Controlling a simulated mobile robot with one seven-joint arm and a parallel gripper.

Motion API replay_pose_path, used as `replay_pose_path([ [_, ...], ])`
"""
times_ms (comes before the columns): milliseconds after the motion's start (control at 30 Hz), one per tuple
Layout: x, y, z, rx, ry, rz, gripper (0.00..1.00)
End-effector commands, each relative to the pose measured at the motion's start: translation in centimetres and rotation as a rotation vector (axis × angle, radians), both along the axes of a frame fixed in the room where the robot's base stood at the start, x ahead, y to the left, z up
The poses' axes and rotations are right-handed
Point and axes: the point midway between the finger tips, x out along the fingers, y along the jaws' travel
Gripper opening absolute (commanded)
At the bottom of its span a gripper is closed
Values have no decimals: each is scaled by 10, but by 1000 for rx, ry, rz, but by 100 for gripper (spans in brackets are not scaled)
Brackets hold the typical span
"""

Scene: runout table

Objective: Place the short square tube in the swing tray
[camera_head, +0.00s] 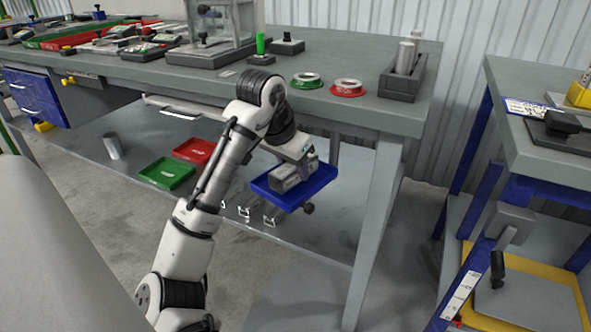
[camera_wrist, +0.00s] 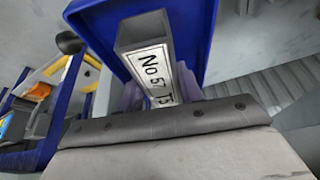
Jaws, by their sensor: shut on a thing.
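The short square tube (camera_head: 283,178) is grey with an open end. In the wrist view the tube (camera_wrist: 147,35) shows a white label with black lettering on its near side. My gripper (camera_head: 303,163) is shut on the tube, with a finger on each side of it in the wrist view (camera_wrist: 160,92). The blue swing tray (camera_head: 322,182) hangs out below the table top, by the table's right leg. Its blue walls flank the tube in the wrist view (camera_wrist: 207,25). The tube is within the tray's outline; whether it touches the tray floor cannot be told.
A dark knob (camera_head: 308,208) sits under the tray. The table top (camera_head: 340,105) overhangs close behind my arm. On the lower shelf are a green tray (camera_head: 167,172), a red tray (camera_head: 194,150), an upright cylinder (camera_head: 113,146) and several metal profiles. A second bench stands at right.

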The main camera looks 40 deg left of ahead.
Motion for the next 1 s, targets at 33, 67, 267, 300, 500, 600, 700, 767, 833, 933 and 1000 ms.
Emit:
replay_pose_path([
  [33,4,0,-6,1,1,1,10],
  [67,6,1,-7,0,0,2,10],
  [267,7,1,-7,0,-1,2,10],
  [300,7,1,-7,0,-1,2,10],
  [500,7,0,-10,1,-1,1,44],
  [600,7,0,-10,1,0,1,57],
  [700,7,0,-10,1,0,1,58],
  [767,7,1,-10,0,0,2,58],
  [833,7,1,-10,0,0,2,58],
  [933,6,1,-8,1,0,3,58],
  [1000,5,1,-3,0,-1,2,58],
])
